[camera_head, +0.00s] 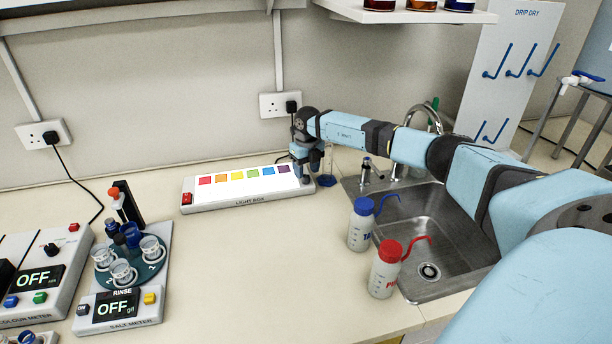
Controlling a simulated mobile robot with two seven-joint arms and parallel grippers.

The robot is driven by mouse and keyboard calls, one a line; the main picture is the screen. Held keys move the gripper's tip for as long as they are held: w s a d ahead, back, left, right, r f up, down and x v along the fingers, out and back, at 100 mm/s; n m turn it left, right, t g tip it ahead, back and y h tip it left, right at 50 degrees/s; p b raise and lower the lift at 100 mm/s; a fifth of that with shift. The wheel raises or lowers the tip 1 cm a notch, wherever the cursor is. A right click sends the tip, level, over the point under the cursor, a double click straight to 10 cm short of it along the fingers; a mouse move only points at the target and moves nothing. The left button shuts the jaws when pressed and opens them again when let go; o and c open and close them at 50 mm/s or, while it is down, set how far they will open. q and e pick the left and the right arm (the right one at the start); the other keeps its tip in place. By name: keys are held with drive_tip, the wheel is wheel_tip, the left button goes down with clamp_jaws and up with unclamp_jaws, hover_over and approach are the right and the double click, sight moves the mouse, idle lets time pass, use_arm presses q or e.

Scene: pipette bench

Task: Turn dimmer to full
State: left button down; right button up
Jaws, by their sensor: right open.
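The light box (262,198) lies along the back of the bench with its white panel lit. A row of coloured squares runs across the panel, and a red switch (187,198) is at its left end. My right gripper (304,176) points down over the right end of the light box. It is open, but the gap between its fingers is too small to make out. I cannot make out a dimmer knob; the gripper covers that end of the box. I cannot tell whether the fingers touch anything. My left gripper is not in view.
A blue-capped bottle (361,228) and a red-capped bottle (384,270) stand left of the sink (440,222), below my right arm. The salt meter (125,308) and colour meter (35,285), both reading OFF, are at left. The middle bench is clear.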

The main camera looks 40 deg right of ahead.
sight(307, 176)
wheel_tip(307, 176, up, 11)
drive_tip(key=shift+d+r+b, duration=0.15)
drive_tip(key=shift+r+b, duration=0.05)
drive_tip(key=shift+b, duration=0.25)
drive_tip(key=shift+s+f, duration=0.1)
